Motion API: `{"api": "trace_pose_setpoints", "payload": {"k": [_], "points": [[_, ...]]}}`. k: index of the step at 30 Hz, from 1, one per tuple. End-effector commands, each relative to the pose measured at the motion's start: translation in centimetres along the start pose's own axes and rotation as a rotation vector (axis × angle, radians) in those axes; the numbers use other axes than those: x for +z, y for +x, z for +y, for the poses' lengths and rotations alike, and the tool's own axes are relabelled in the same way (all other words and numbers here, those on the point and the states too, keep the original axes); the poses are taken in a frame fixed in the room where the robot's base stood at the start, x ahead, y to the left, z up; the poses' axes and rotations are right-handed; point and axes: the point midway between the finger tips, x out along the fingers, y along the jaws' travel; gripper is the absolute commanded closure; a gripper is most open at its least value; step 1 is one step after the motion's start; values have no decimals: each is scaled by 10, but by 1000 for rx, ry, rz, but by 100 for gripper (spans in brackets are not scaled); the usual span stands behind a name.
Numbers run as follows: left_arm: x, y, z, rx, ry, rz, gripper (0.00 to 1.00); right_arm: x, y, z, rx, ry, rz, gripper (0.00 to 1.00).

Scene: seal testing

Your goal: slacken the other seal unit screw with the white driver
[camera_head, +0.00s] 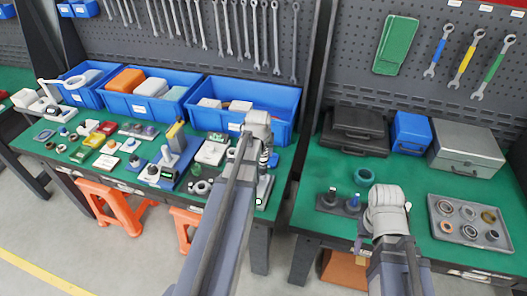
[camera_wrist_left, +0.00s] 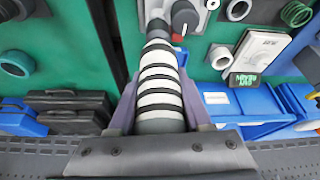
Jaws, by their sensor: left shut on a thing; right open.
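My left gripper (camera_wrist_left: 158,105) is shut on the white driver (camera_wrist_left: 160,85), whose thick handle has black and white bands. The driver's narrow end points away from the wrist camera, toward a grey unit (camera_wrist_left: 184,18) with a round dark knob and a red mark. I cannot tell whether the tip touches that unit or a screw. In the head view, the left gripper (camera_head: 266,155) is over the right end of the left bench, with the banded handle (camera_head: 264,160) partly hidden. My right gripper (camera_head: 362,236) is mostly hidden by its wrist, over the right bench's front edge; it is open.
Blue bins (camera_head: 245,92) stand behind small parts on the left bench. The right bench holds a grey tray of rings (camera_head: 470,247), a dark stand with a blue-topped post (camera_head: 328,201), a green ring (camera_head: 364,177), and black (camera_head: 355,130) and grey cases (camera_head: 467,150). A gap separates the benches.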

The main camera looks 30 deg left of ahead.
Motion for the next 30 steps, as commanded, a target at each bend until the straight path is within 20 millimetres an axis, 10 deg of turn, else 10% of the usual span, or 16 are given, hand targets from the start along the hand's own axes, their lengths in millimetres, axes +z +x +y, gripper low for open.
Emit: {"api": "trace_pose_setpoints", "payload": {"k": [30], "points": [[4,11,0,0,0,1,100,-1,12,-1,0,0,0,50]]}}
